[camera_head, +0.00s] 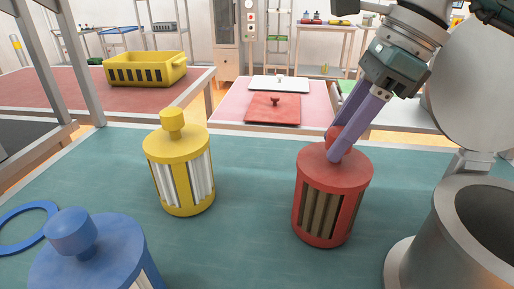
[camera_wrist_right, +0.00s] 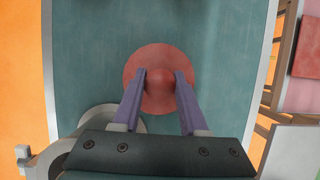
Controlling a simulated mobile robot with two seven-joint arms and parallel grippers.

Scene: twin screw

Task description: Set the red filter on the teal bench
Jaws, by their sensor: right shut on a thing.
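The red filter (camera_head: 332,200) is a red cylinder with brown pleats and a round knob on top. It is upright at the right of the teal bench (camera_head: 250,240), and its base appears to touch the bench top. My right gripper (camera_head: 340,143) is shut on the filter's knob from above. In the right wrist view the red lid (camera_wrist_right: 160,62) shows between the purple fingers (camera_wrist_right: 159,78), with the knob between their tips. My left gripper is not in view.
A yellow filter (camera_head: 181,170) stands left of the red one. A blue filter (camera_head: 92,255) and blue ring (camera_head: 25,228) are at the front left. An open grey metal housing (camera_head: 455,240) stands close right of the red filter. Bare bench lies between the filters.

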